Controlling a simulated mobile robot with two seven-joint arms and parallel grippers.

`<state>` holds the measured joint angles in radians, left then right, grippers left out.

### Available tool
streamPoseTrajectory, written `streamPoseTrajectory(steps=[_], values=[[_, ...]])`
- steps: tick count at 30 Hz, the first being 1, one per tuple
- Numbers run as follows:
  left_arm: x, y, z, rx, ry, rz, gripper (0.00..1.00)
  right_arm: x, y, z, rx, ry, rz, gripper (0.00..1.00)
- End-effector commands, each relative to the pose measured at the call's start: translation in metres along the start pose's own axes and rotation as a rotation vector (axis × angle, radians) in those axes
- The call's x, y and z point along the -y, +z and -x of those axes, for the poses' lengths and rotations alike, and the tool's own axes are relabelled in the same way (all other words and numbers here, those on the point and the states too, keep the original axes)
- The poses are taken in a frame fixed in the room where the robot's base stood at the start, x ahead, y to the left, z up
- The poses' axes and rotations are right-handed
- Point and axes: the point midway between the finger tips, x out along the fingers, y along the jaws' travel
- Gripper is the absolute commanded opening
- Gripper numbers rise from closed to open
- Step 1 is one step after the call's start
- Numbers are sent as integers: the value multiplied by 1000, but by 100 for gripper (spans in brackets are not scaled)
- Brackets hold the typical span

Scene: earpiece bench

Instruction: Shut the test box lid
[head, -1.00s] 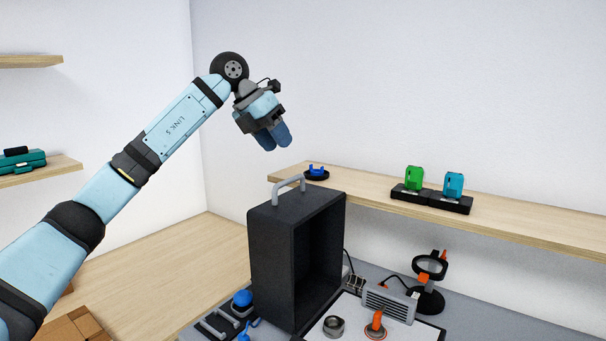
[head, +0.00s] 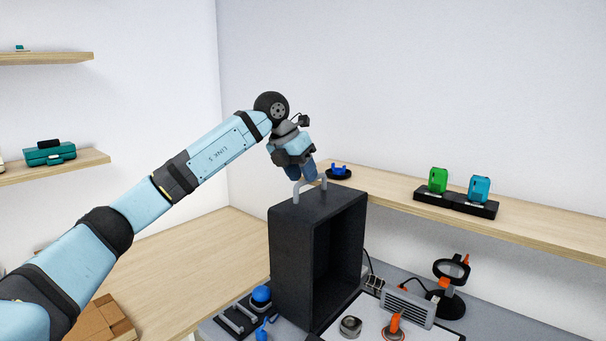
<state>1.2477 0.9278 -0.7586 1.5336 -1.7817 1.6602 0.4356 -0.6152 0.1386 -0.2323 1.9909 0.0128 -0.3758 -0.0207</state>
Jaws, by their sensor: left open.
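The test box lid (head: 300,262) is a large dark grey, hollow shell standing upright on the bench, its open side facing right. A light grey handle (head: 309,183) sits on its top edge. My left gripper (head: 302,172) is open, with its blue fingers pointing down right at the handle. The fingers overlap the handle in the picture; I cannot tell whether they touch it. The lower part of the box is hidden below the frame or behind the lid. My right gripper is out of view.
A white mat (head: 428,338) with a metal ring (head: 350,326) and an orange-topped piece (head: 394,325) lies right of the lid. A grey vented unit (head: 407,306) and a magnifier stand (head: 451,285) stand behind. A wall shelf (head: 540,232) holds green and blue earpiece-like items (head: 438,180).

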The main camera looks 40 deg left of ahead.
Motion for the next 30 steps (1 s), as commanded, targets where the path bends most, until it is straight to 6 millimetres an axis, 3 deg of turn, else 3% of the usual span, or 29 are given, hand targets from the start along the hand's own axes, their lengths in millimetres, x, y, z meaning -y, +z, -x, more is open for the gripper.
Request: streamPoseTrajectory(steps=[11, 12, 17, 25, 30], values=[[0, 0, -8, 0, 0, 0, 40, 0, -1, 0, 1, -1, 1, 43], [0, 0, -8, 0, 0, 0, 38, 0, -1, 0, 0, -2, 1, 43], [0, 0, -8, 0, 0, 0, 1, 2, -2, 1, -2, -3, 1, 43], [3, 0, -8, 0, 0, 0, 0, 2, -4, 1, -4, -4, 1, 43], [22, 0, -7, -1, -2, -3, 0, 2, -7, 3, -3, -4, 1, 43]])
